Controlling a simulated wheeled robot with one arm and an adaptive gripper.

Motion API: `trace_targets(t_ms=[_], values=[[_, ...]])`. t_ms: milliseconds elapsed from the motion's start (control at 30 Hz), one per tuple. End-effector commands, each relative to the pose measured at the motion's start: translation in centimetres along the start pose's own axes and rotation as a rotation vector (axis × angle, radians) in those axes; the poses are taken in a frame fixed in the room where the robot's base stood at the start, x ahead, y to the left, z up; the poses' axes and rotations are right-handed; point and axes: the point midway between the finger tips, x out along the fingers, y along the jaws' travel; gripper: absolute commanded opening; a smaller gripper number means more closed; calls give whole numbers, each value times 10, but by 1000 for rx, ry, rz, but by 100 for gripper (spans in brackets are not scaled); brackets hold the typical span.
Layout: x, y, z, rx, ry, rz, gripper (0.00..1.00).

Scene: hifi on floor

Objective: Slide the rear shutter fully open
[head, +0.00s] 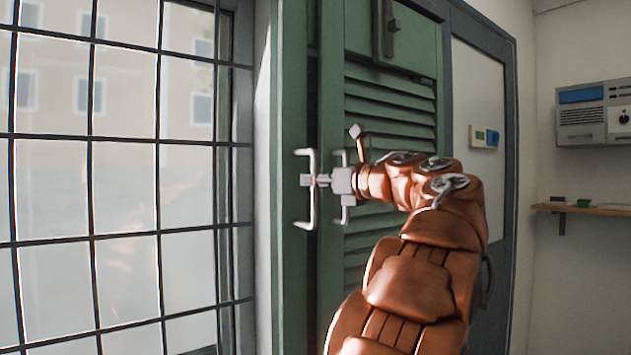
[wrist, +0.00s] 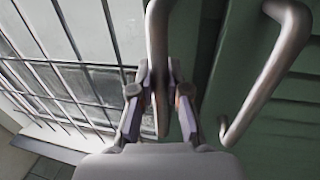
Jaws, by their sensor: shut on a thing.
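The rear shutter (head: 293,90) is a green panel. It shows as a narrow strip left of the louvred front shutter (head: 390,115), which seems to cover the rest of it. A pale metal bar handle (head: 312,212) stands upright on the rear shutter. My gripper (head: 312,180) is shut on this handle near its middle. In the wrist view my gripper's two fingers (wrist: 160,95) close around the bar (wrist: 158,40). A second bar handle (wrist: 265,85), on the front shutter, is to the right and apart from the fingers; in the head view my gripper partly hides it.
A window with a dark grid (head: 90,180) fills the left side. A grey door frame (head: 465,120) with a pale panel is right of the shutters. A wall unit (head: 592,115) and a small wooden shelf (head: 590,209) are at far right.

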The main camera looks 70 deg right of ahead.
Motion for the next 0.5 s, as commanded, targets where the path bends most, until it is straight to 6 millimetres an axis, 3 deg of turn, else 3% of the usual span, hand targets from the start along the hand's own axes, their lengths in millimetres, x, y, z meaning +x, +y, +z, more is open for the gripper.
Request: trace_targets(t_ms=[100,133,367,500], values=[[-2,-4,3,0,-8,-11,0],[-2,-4,3,0,-8,-11,17],[-2,-3,2,0,-6,-9,41],[-1,-2,2,0,-5,-7,41]])
